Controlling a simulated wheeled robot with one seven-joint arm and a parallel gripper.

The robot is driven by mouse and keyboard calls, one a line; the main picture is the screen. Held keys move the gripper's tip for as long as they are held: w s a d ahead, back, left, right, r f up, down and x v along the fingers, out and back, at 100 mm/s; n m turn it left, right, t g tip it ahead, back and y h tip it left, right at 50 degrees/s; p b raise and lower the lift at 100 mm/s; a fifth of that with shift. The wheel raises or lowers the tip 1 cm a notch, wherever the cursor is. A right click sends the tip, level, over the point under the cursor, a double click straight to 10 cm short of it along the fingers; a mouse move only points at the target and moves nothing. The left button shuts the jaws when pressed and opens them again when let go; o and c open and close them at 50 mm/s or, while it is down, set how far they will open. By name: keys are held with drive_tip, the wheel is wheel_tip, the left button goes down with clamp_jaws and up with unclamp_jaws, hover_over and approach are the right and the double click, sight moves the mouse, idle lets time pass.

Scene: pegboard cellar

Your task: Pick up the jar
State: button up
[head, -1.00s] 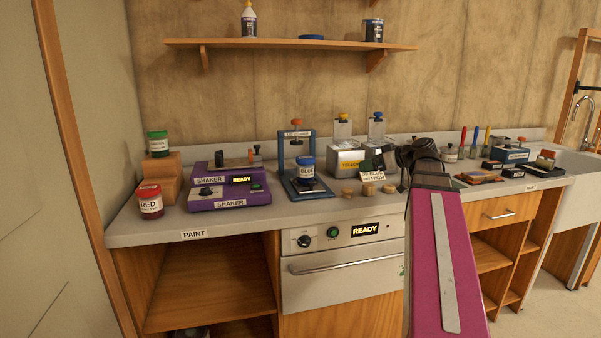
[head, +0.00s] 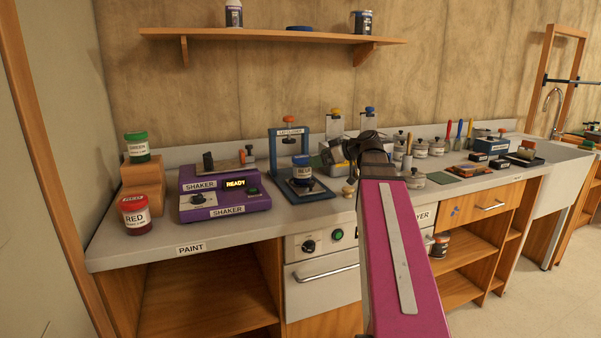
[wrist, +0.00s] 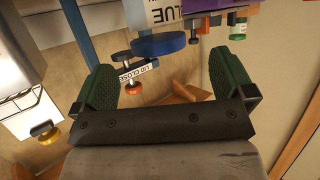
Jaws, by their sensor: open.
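A jar labelled BLUE (head: 302,172), with a blue lid, stands upright on the blue base of the lid closer press (head: 272,150). In the wrist view the picture is upside down. The jar's blue lid (wrist: 158,46) and white label show at the top, ahead of and between the green finger pads. My gripper (wrist: 162,88) is open, with nothing between its pads. In the head view my arm hides most of the gripper, just right of the press. A red jar (head: 134,212) stands at the counter's left front, and a green jar (head: 137,148) on wooden steps.
A purple shaker (head: 226,205) reading READY stands left of the press. Dispensers with yellow and blue knobs (head: 370,122) stand behind my arm. Small pots, tools and a sink (head: 566,180) are to the right. A shelf (head: 270,36) hangs above.

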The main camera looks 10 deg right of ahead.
sight(304, 161)
drive_tip(key=x, duration=0.7)
drive_tip(key=shift+w+r, duration=0.1)
drive_tip(key=shift+w, duration=0.25)
drive_tip(key=c, duration=1.1)
